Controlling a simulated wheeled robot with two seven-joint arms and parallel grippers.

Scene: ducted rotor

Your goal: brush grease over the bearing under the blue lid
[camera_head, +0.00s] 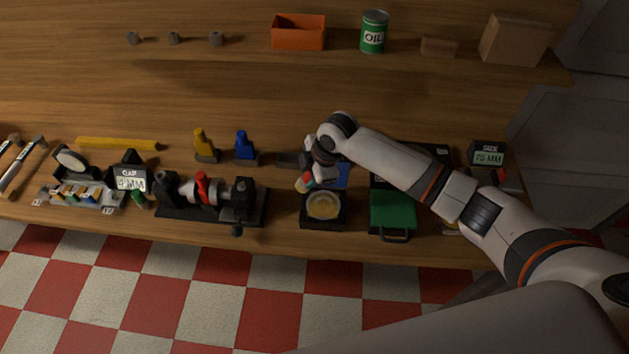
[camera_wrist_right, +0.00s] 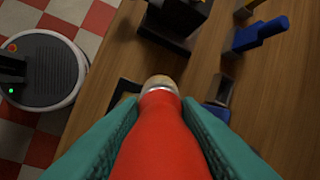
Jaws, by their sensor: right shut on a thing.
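My right gripper (camera_head: 308,181) is shut on a red-handled brush (camera_wrist_right: 160,130) with a metal collar and pale tan bristles. In the right wrist view the handle lies between the two teal finger pads. In the head view the gripper is at the back left of a black box (camera_head: 323,222) with a round tan face (camera_head: 323,205) on top. I cannot tell whether this face is the bearing or grease. The blue lid (camera_head: 342,177) shows behind the box, partly hidden by my right arm. Whether the bristles touch anything is unclear. My left gripper is not in view.
A green lid (camera_head: 392,210) with a handle lies right of the box. A black fixture with a red part (camera_head: 202,188) stands left. Blue (camera_head: 244,147) and yellow (camera_head: 204,146) bottle-like things stand behind. An orange bin (camera_head: 299,33) and oil can (camera_head: 374,32) are far back. The mid-table is clear.

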